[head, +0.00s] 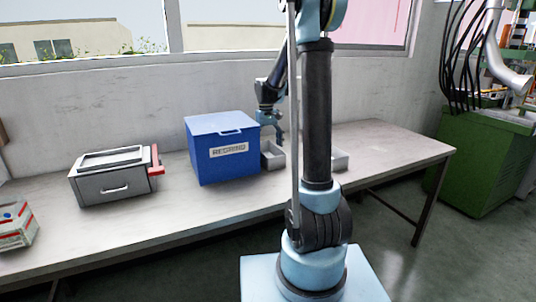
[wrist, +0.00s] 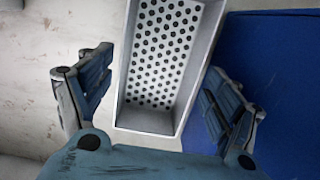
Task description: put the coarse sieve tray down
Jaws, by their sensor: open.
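A grey rectangular sieve tray with a floor of large round dark holes fills the upper middle of the wrist view, its near wall (wrist: 148,120) facing me. In the head view a grey tray (head: 273,160) stands on the bench against the blue box's right side. My gripper (head: 280,138) is just above this tray. In the wrist view my gripper (wrist: 158,70) is open, with one finger on each side of the tray and gaps showing between fingers and walls. The tray's far end is cut off by the frame.
A blue lidded box (head: 225,155) with a label stands close beside the tray; its blue side (wrist: 285,75) shows in the wrist view. Another grey tray (head: 341,161) sits partly behind my arm. A grey drawer unit (head: 112,180) stands left. The bench's right end (head: 400,148) is clear.

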